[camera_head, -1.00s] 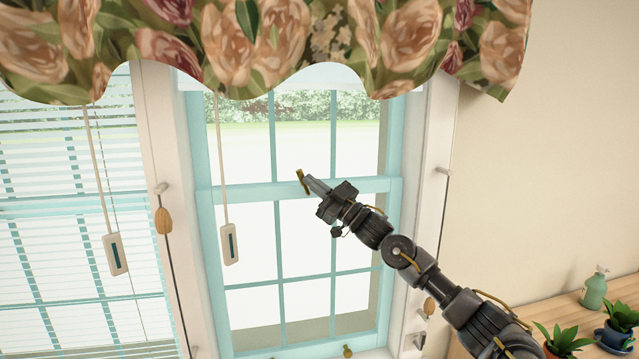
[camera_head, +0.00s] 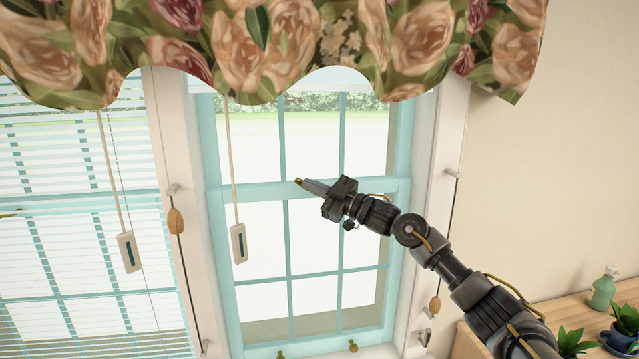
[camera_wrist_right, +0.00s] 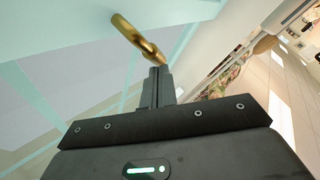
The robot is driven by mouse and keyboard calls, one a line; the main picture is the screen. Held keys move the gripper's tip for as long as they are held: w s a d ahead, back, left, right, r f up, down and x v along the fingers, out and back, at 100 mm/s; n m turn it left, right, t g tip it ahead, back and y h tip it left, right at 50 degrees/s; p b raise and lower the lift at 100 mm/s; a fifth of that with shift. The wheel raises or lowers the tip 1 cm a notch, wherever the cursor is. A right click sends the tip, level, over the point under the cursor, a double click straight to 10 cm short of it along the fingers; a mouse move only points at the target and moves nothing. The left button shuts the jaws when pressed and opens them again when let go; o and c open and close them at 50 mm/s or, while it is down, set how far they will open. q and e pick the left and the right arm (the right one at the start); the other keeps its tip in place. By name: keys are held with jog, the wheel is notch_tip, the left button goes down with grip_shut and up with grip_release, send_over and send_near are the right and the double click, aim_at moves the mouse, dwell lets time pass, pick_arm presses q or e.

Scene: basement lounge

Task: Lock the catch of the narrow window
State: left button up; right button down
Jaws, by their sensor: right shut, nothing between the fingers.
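The narrow window (camera_head: 285,190) has a pale teal frame and stands in the middle of the head view. Its brass catch (camera_head: 298,181) is at the middle rail, at the tip of my right gripper (camera_head: 309,185), which mostly hides it. In the right wrist view the catch (camera_wrist_right: 138,38) shows as a curved brass lever just beyond the closed fingertips (camera_wrist_right: 157,78). The lever's end meets or nearly meets the fingertips; I cannot tell if they touch. The right gripper is shut with nothing in it. My left gripper is out of view.
A blind cord with a white pull (camera_head: 239,243) hangs left of the gripper. A second window with blinds (camera_head: 75,240) is at the left. A floral valance (camera_head: 290,45) hangs above. A wooden counter with plants and a green bottle (camera_head: 603,290) is at lower right.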

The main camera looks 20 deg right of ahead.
jog(key=shift+a+n+g, duration=0.1)
jog(key=shift+n+g, duration=0.3)
jog(key=shift+g, duration=0.1)
jog(key=shift+w+a+f+h, duration=0.2)
jog(key=shift+a+f+h, duration=0.1)
jog(key=shift+a+f, duration=0.2)
jog(key=s+d+r+b, duration=0.1)
jog(key=s+d+r, duration=0.1)
jog(key=s, duration=0.3)
jog(key=s+d+r+b, duration=0.1)
jog(key=s+d+r, duration=0.2)
jog(key=s, duration=0.3)
jog(key=shift+r+b, duration=0.3)
